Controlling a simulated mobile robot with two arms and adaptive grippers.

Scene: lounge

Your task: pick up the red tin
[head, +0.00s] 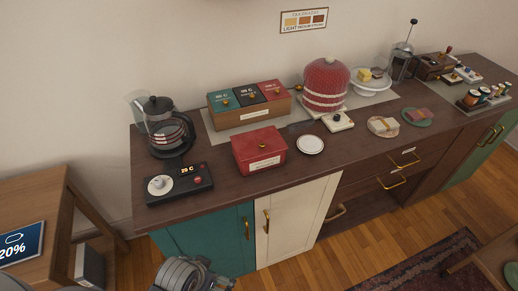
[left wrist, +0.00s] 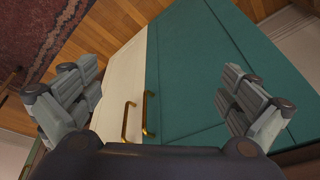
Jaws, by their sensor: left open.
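A red tin box (head: 259,152) with a lid knob and a pale label sits on the dark wooden counter, near its front edge, left of the white plate. Behind it, a wooden box (head: 250,117) holds teal, black and red lidded compartments; the red one (head: 272,88) is on the right. My left gripper (left wrist: 160,95) is open and empty, with its fingers spread in front of the teal and cream cabinet doors. In the head view, part of my left arm shows at the bottom, below the counter top and apart from the red tin. My right gripper is not in view.
A glass coffee pot (head: 160,128) and a black scale-like device (head: 180,185) stand to the left of the tin. A white plate (head: 310,145) and red knitted dome (head: 326,82) are to its right. Brass handles (left wrist: 147,112) stick out from the doors.

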